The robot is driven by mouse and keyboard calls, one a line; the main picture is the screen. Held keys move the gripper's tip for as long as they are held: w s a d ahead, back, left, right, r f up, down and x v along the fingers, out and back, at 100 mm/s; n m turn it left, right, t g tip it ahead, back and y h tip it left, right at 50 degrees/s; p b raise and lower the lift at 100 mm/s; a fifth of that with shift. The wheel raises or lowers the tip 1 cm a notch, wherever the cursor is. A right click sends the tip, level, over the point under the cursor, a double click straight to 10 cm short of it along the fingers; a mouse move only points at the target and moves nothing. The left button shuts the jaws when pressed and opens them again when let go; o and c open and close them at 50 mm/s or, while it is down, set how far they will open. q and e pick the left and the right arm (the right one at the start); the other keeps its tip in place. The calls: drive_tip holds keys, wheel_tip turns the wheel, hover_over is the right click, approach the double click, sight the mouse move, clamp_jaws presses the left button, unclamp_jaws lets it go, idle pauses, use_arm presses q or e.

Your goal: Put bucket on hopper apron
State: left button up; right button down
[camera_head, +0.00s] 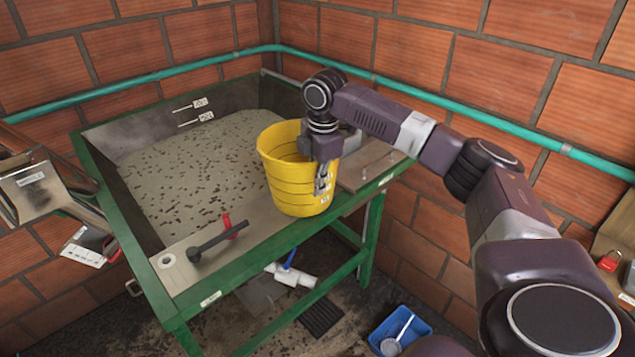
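The yellow bucket (285,175) with dark rings is upright above the right part of the hopper apron (262,226), the flat beige strip along the front of the green-framed hopper. The bucket hides the apron beneath it, so I cannot tell whether its base touches. My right gripper (322,182) points down at the bucket's right rim, with a finger against the outer wall. It looks shut on the rim; the inner finger is hidden. My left gripper is not in view.
A teal pipe (460,110) runs along the brick wall. A blue tub (400,330) stands on the floor.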

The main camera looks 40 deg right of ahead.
drive_tip(key=shift+w, duration=0.1)
drive_tip(key=c, duration=2.6)
unclamp_jaws()
drive_tip(key=shift+s+f, duration=0.1)
drive_tip(key=shift+s, duration=0.1)
drive_tip(key=o, duration=0.4)
drive_tip(key=shift+w, duration=0.1)
drive_tip(key=shift+o, duration=0.2)
